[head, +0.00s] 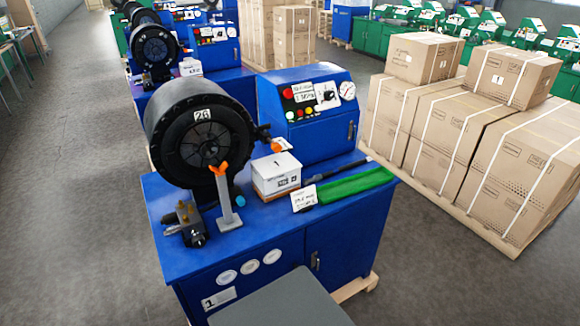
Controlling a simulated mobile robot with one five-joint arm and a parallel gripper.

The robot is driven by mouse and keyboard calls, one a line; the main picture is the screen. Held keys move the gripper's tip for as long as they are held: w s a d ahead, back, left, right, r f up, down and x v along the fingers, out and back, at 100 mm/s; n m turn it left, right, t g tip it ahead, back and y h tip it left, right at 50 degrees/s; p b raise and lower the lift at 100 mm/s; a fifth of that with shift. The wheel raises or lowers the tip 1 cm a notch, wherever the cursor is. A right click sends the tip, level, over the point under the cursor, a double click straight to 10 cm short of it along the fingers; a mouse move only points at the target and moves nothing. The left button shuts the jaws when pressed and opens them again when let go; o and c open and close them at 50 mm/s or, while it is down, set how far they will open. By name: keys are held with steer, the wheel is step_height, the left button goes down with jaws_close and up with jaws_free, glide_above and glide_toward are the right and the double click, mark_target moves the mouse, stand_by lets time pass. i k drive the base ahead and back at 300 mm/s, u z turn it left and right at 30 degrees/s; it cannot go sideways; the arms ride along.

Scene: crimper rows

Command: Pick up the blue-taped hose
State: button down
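A bright blue band or cap (240,200) shows on a small piece on the blue bench top, just right of a grey stand. It may be the tape of the blue-taped hose, but it is small and partly hidden, so I cannot tell for sure. A dark piece with an orange end (276,147) sticks out right of the black crimper drum (200,133). A dark rod-like piece (345,169) lies behind the green tray; no blue tape shows on it. My gripper is not in view.
The grey stand (228,200) has an orange fork top. A white-and-brown box (276,175), the green tray (350,188), a sign (304,197) and black fittings (187,222) crowd the bench (245,240). Cartons (480,130) stand right. Floor (75,200) is clear left.

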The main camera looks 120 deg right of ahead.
mark_target(317, 178)
steer(key=u, duration=0.1)
steer(key=k, duration=0.1)
steer(key=u, duration=0.2)
steer(key=i, duration=1.05)
steer(key=z, duration=5.3)
steer(key=i, duration=0.55)
steer(key=u, duration=0.1)
